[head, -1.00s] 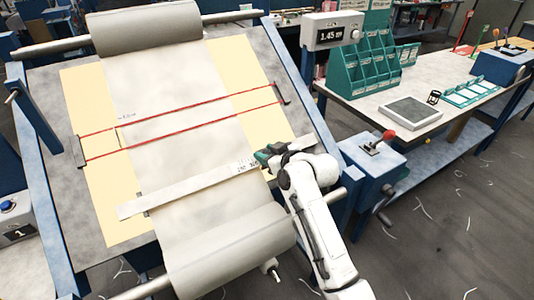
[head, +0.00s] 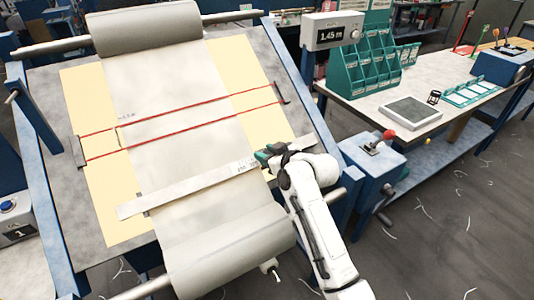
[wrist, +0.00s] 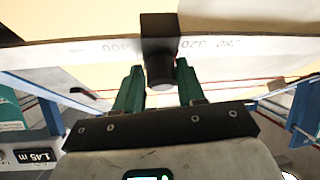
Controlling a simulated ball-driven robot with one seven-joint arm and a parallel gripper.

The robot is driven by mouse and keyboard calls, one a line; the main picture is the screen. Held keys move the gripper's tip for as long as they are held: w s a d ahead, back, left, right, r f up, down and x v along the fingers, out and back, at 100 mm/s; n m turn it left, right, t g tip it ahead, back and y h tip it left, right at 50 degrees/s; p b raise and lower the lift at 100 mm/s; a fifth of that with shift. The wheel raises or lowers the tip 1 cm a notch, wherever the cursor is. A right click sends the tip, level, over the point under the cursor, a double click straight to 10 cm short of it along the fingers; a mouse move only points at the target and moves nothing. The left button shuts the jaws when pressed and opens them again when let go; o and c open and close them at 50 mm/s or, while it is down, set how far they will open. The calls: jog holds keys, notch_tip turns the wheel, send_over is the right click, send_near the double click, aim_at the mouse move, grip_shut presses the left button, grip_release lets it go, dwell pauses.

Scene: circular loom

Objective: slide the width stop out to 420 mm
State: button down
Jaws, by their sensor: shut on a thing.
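The width stop (wrist: 159,32) is a black block with a round black knob, astride the pale ruler bar (wrist: 75,50) in the wrist view. It covers the scale between marks that look like 320 and 400; the small digits are hard to read. My gripper (wrist: 160,78) has its two green fingers on either side of the knob and is shut on it. In the head view my gripper (head: 266,155) is at the right part of the ruler bar (head: 190,188) and hides the stop.
Pale cloth (head: 170,100) runs between two rollers over a yellow-edged board, with red cords (head: 200,104) across it. A display (head: 332,32) reads 1.45 m. A lever box (head: 372,165) and a side table with green bins (head: 368,62) stand at the right.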

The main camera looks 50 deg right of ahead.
jog(key=shift+a+f, duration=0.1)
jog(key=d, duration=0.2)
jog(key=s+d+b, duration=0.1)
jog(key=d, duration=0.2)
jog(key=s+d+b, duration=0.1)
jog(key=d, duration=0.2)
jog(key=shift+s, duration=0.15)
jog(key=c, duration=0.8)
grip_release()
jog(key=shift+d, duration=0.1)
jog(key=shift+s, duration=0.1)
jog(key=b+v, duration=0.1)
jog(key=v, duration=0.9)
jog(key=shift+s+r+b, duration=0.2)
jog(key=shift+s+b, duration=0.1)
jog(key=shift+b, duration=0.1)
